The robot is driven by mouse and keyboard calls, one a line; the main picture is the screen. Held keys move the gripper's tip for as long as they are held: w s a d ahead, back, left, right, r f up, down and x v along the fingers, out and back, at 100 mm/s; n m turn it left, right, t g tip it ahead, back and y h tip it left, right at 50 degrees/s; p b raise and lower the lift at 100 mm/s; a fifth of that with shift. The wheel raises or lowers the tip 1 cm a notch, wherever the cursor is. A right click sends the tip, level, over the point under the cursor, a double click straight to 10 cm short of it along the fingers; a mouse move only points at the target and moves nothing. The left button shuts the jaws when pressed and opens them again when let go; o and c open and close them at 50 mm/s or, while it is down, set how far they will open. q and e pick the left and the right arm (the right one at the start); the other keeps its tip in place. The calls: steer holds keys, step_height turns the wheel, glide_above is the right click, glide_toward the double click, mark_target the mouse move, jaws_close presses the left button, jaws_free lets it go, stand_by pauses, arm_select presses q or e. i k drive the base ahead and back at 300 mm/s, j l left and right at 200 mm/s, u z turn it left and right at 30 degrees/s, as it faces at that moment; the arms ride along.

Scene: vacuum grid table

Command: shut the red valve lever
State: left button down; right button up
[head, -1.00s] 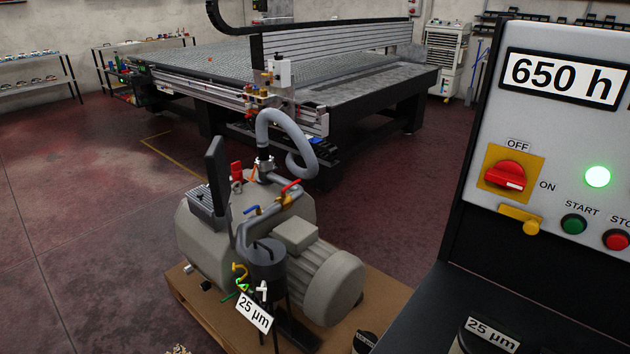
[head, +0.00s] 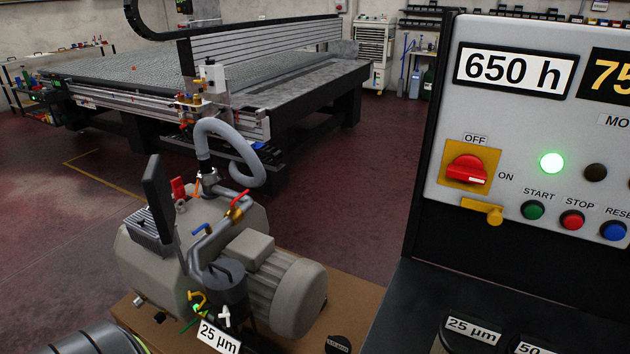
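A small red valve lever (head: 241,202) sits on the grey pipe (head: 213,240) on top of the vacuum pump (head: 150,260), left of centre in the head view. The lever slants up to the right, roughly along the pipe's line; its exact angle is hard to tell at this size. A brass-coloured fitting shows beneath it. A blue lever (head: 201,229) is further down to the left. A separate red part (head: 178,188) stands near the hose base. Neither of my grippers is in view, and nothing touches the red lever.
The control cabinet (head: 560,130) with a red rotary switch (head: 467,169) fills the right side. The pump stands on a wooden pallet (head: 350,294). A grey hose (head: 247,150) arches above it. The large grid table (head: 180,70) is behind. A grey cylindrical part shows at bottom left.

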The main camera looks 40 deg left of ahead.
mark_target(234, 202)
steer(key=k+j+z, duration=0.1)
steer(key=j+z, duration=0.15)
steer(key=j, duration=0.25)
steer(key=k+j+z, duration=0.1)
steer(key=j+z, duration=0.15)
steer(key=j, duration=0.2)
steer(key=k+j+z, duration=0.25)
steer(key=j, duration=0.2)
steer(key=k+j+z, duration=0.1)
steer(key=j+z, duration=0.15)
steer(key=j, duration=0.15)
steer(key=k+j+z, duration=0.25)
steer(key=j, duration=0.15)
